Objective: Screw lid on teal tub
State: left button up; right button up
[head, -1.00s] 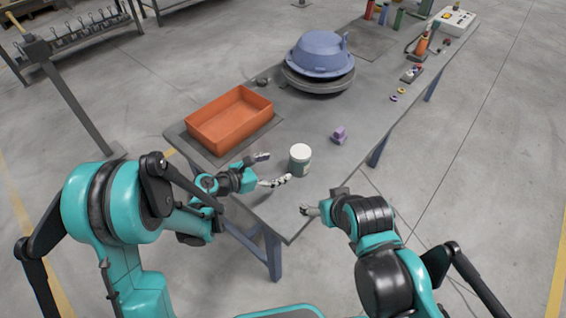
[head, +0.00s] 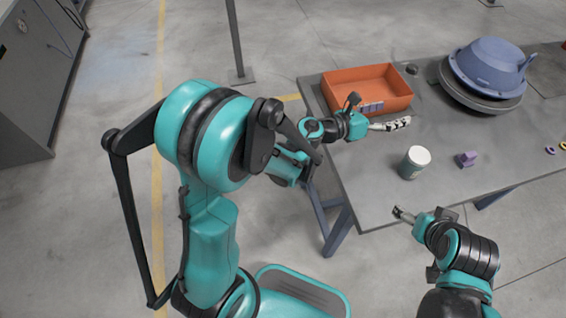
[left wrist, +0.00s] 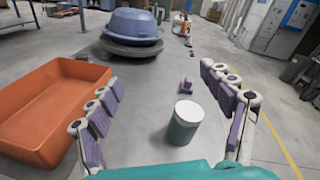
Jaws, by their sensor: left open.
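The teal tub (head: 409,168) stands upright near the table's front edge, and a white lid (head: 418,155) sits on top of it. I cannot tell whether the lid is screwed tight. My left gripper (head: 388,115) is open and empty above the table, behind and left of the tub. In the left wrist view the tub (left wrist: 182,132) with its white lid (left wrist: 189,111) shows between the open fingers, apart from them. My right gripper (head: 400,213) is at the table's front edge, in front of the tub; its finger opening is too small to read.
An orange tray (head: 400,101) stands at the back left, close to my left gripper. A blue-grey hood (head: 488,64) rests on a dark round base (head: 495,104) at the back. A small purple part (head: 467,159) lies right of the tub.

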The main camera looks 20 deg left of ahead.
pick_arm(q)
jog(key=w+a+r+n+t+y, duration=0.1)
jog(key=a+r+n+t+y, duration=0.35)
jog(key=a+r+n, duration=0.45)
jog(key=s+a+r+n+y, duration=0.2)
jog(key=s+a+n+y, duration=0.2)
jog(key=a+n+y, duration=0.7)
jog(key=s+a+f+n+g, duration=0.55)
jog(key=s+f+n, duration=0.35)
jog(key=n, duration=0.6)
jog(key=s+d+f+n+g+h, duration=0.1)
jog(key=s+d+f+n+g, duration=0.1)
jog(key=s, duration=0.4)
jog(key=s+d+f+n+g+h, duration=0.1)
jog(key=s+f+n+g+h, duration=0.1)
jog(key=s, duration=0.4)
notch_tip(320, 180, down, 2)
jog(key=shift+s+d+f+n, duration=0.1)
jog(key=shift+s+d+n, duration=0.3)
jog(key=shift+n, duration=0.4)
